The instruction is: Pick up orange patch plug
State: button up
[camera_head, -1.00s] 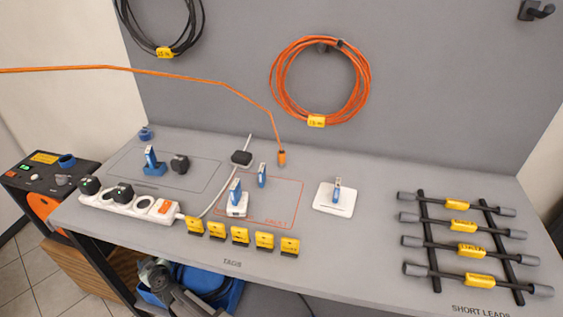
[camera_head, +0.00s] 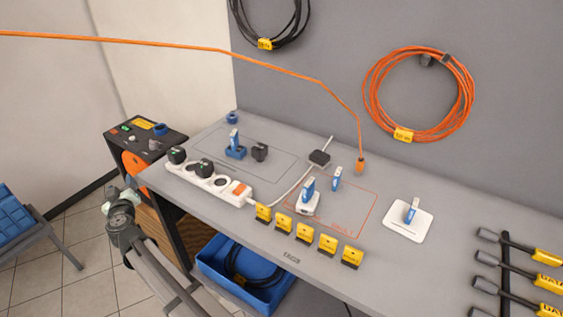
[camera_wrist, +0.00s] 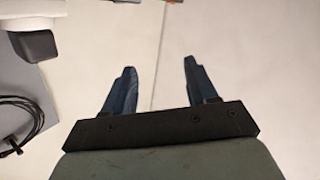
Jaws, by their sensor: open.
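The orange patch plug (camera_head: 361,166) hangs at the end of an orange cable (camera_head: 220,50) at the back of the grey bench, near the orange-outlined area. It looks upright, with the cable rising from its top; I cannot tell whether it touches the bench. My gripper (camera_wrist: 159,65) is open and empty in the wrist view, its two dark blue fingers spread over pale tiled floor. The plug is not recognisable in the wrist view. In the head view my arm is at lower left, in front of the bench and well away from the plug.
A white power strip (camera_head: 207,185) with black plugs lies front left. Several yellow tags (camera_head: 304,232) line the front edge. A small blue-and-white device (camera_head: 336,179) stands near the plug, and a white plate (camera_head: 395,225) lies right. A blue bin (camera_head: 225,275) is under the bench.

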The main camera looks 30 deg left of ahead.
jog(key=w+r+n+g+y, duration=0.15)
jog(key=w+r, duration=0.25)
jog(key=r, duration=0.5)
jog(key=w+r+n+g+y, duration=0.1)
jog(key=w+r+y, duration=0.15)
jog(key=r, duration=0.65)
jog(key=w+d+r+n+g, duration=0.2)
jog(key=w+d+r+n, duration=0.15)
jog(key=w+r, duration=0.4)
jog(key=w+d+f+n+g+h, duration=0.1)
jog(key=w+d+f+h, duration=0.2)
jog(key=w, duration=0.4)
jog(key=w+d+f+n+g+h, duration=0.1)
jog(key=w+d+f, duration=0.3)
jog(key=w, duration=0.3)
jog(key=m+g+h, duration=0.2)
jog(key=m+h, duration=0.5)
jog(key=h, duration=0.7)
send_near(361, 160)
jog(key=shift+n, duration=0.3)
notch_tip(361, 160, down, 12)
jog(key=shift+a+f, duration=0.15)
jog(key=shift+f, duration=0.05)
